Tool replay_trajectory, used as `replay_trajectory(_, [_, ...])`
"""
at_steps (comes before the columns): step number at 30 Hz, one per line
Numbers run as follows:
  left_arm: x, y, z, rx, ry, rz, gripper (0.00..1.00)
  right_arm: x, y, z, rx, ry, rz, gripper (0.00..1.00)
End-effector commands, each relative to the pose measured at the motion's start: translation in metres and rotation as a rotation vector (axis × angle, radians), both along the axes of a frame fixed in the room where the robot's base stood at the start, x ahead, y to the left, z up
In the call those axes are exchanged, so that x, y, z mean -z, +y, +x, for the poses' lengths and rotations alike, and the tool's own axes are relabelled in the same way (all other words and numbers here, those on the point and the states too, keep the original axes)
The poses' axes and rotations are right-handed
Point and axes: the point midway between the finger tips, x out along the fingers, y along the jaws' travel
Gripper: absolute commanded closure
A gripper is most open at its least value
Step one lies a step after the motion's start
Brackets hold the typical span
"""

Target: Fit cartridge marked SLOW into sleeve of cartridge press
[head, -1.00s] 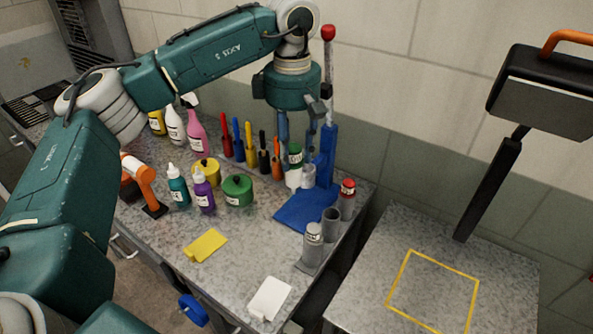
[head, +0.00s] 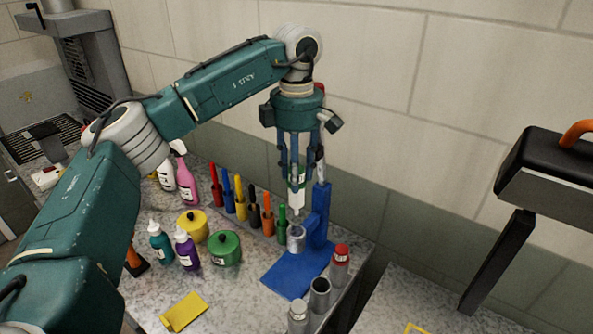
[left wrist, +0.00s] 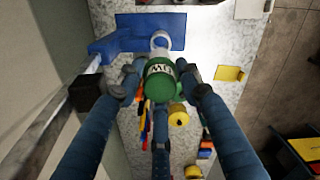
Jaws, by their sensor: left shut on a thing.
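My left gripper (head: 297,178) is shut on a white cartridge with a green top (head: 297,197) and holds it upright. In the left wrist view the green top (left wrist: 160,84) shows between the fingers, with lettering only partly readable. The blue cartridge press (head: 318,222) stands on the bench with a clear grey sleeve (head: 296,239) at its front. In the head view the cartridge's lower end is just above the sleeve, apart from it. In the left wrist view the sleeve's rim (left wrist: 160,40) shows beyond the green top. My right gripper is not in view.
A red-topped cartridge (head: 340,264), an empty grey tube (head: 320,293) and a grey-topped cartridge (head: 298,315) stand at the bench's front right. Several coloured markers (head: 240,205) and a green pot (head: 226,248) stand left of the press. A yellow cloth (head: 184,312) lies in front.

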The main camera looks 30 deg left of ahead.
Motion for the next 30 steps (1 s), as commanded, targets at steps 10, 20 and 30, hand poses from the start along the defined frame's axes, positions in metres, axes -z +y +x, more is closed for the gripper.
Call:
replay_trajectory(10, [0.027, 0.000, 0.000, 0.000, 0.000, 0.000, 0.92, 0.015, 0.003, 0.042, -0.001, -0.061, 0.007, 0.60])
replay_trajectory(20, [0.049, 0.000, 0.000, 0.001, -0.001, -0.001, 0.92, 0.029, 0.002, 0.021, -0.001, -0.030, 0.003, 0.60])
replay_trajectory(30, [0.049, 0.000, 0.000, 0.001, -0.001, -0.001, 0.72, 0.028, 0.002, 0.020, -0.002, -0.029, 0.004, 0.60])
